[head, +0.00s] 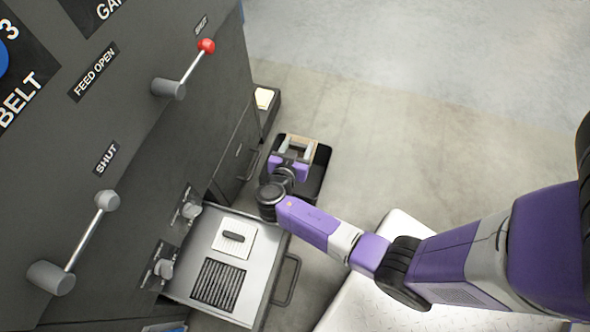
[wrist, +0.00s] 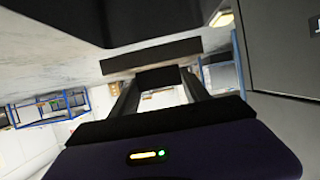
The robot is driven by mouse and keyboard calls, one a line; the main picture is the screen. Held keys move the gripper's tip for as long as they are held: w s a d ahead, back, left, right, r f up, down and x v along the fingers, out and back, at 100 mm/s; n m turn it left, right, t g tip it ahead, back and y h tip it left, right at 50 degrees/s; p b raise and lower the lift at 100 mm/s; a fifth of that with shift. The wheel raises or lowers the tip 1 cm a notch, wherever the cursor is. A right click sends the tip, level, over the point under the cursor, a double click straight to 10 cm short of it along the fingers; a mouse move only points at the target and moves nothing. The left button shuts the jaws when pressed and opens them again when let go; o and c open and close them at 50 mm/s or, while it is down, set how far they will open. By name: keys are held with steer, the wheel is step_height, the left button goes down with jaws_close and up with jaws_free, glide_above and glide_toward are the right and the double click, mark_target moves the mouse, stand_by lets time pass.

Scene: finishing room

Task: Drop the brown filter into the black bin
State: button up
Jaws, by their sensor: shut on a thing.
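My gripper (head: 297,152) is shut on the brown filter, whose tan-edged frame (head: 322,154) shows past the fingers. In the head view it overlaps the black bin (head: 314,188) standing on the floor beside the machine, apparently above it; the height of the gap cannot be told. In the wrist view the two dark fingers (wrist: 157,90) reach up to a dark bar, with a grey-brown slab (wrist: 212,44) beyond it that looks like the filter's edge. Most of the bin's inside is hidden by my gripper and the filter.
An open metal drawer (head: 196,262) with a handle juts from the grey machine, left of my arm. It holds a white panel with a dark grip (head: 230,249) and a dark ribbed square (head: 218,285). Another dark container (head: 273,112) stands farther back. The floor to the right is clear.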

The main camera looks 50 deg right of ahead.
steer(key=o, duration=1.5)
steer(key=shift+f, duration=0.1)
steer(key=p+v, duration=0.2)
steer(key=v, duration=0.6)
steer(key=shift+p, duration=0.3)
